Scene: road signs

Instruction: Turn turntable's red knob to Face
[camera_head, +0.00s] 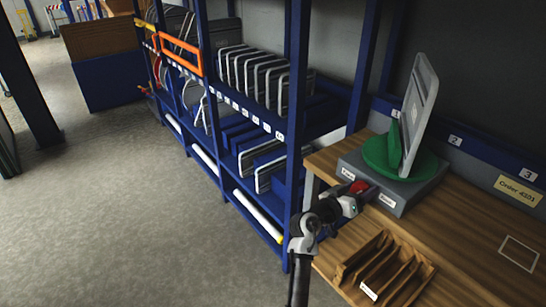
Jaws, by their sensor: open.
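The turntable (425,180) is a grey box with a green disc on top, standing on the wooden bench at the right. A grey sign panel (418,100) stands upright on the disc in a green holder. The small red knob (358,187) is on the box's front face, between two white labels whose text is too small to read. My gripper (358,196) is open right in front of the knob, partly hiding it. I cannot tell whether the fingers are around the knob or touching it, nor which label the knob points to.
A wooden slotted rack (385,272) sits on the bench just below my gripper. A blue shelf unit (297,110) with signs stands left of the bench. A yellow order card (518,190) is at the bench's back right. The floor at left is clear.

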